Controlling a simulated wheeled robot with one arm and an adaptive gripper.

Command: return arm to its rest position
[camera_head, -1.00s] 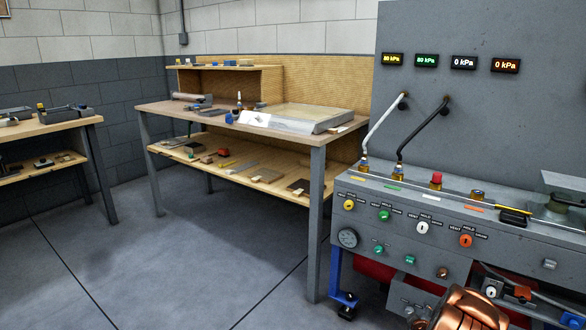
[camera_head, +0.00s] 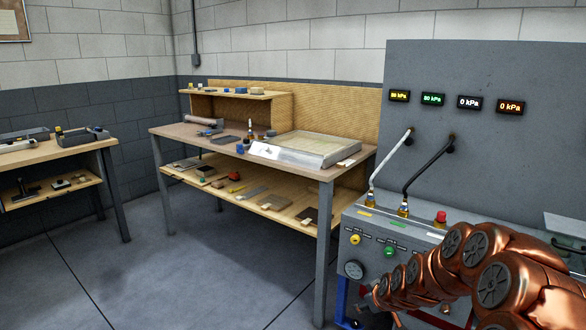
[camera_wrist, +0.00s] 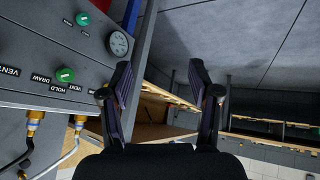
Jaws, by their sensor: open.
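My copper-coloured arm (camera_head: 480,262) reaches in from the lower right of the head view, in front of the vacuum console (camera_head: 362,225). It hides the right part of the console's controls. In the wrist view my gripper (camera_wrist: 160,80) is open, with two dark fingers apart and nothing between them. The console's side with a gauge (camera_wrist: 118,43) and a green knob (camera_wrist: 65,75) lies to the left of the fingers. The fingers point past the console toward the floor and workbench. I cannot make out the fingers in the head view.
A workbench (camera_head: 331,178) with a flat framed panel (camera_head: 305,148) and a loaded lower shelf stands left of the console. Another table (camera_head: 70,150) stands at the far left. Open floor (camera_head: 180,265) lies in front. Two hoses (camera_head: 390,158) rise from the console.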

